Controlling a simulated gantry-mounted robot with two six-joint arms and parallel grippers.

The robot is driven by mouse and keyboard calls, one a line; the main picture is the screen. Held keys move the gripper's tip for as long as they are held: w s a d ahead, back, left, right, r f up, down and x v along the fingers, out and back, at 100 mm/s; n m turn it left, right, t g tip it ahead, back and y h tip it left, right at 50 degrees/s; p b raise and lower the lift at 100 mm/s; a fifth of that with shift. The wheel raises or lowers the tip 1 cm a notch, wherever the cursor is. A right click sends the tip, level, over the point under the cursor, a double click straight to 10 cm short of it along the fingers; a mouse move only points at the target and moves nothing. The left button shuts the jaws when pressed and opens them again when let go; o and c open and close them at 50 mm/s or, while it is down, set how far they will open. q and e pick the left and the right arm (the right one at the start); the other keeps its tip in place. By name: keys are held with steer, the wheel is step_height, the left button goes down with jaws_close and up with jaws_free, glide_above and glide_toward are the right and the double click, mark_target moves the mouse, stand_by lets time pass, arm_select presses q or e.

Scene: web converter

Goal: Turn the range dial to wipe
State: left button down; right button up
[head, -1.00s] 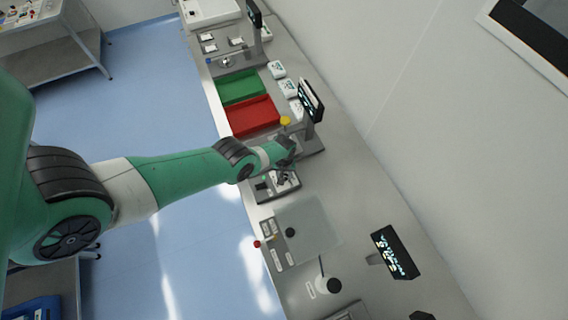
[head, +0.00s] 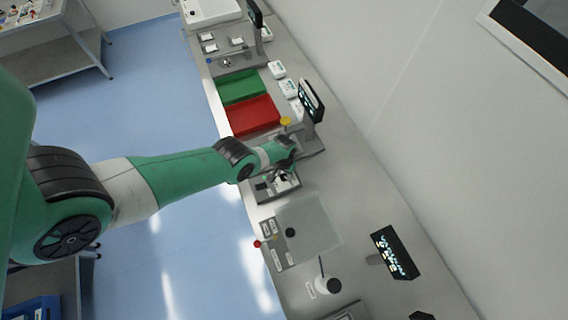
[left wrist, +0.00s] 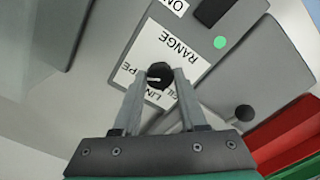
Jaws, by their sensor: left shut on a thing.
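The range dial (left wrist: 160,73) is a small black knob with a white pointer mark, on a white label (left wrist: 172,48) printed RANGE. Lettering near the dial includes LIN and PE; the fingers partly cover the words. In the left wrist view the pointer mark lies towards the left, but I cannot tell exactly which word it meets. My left gripper (left wrist: 160,82) is shut on the dial, one finger on each side. In the head view my left gripper (head: 281,171) is over the small grey control panel (head: 285,191), and the dial itself is hidden there. My right gripper is not in view.
A green light (left wrist: 220,42) and another black knob (left wrist: 245,113) are near the dial. A red tray (head: 252,116) and a green tray (head: 241,87) lie farther along the bench. A display (head: 311,101) stands close beside my left wrist.

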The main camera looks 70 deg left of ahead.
arm_select(q)
steer(key=shift+c, duration=2.2)
jaws_free()
steer(key=shift+r, duration=0.1)
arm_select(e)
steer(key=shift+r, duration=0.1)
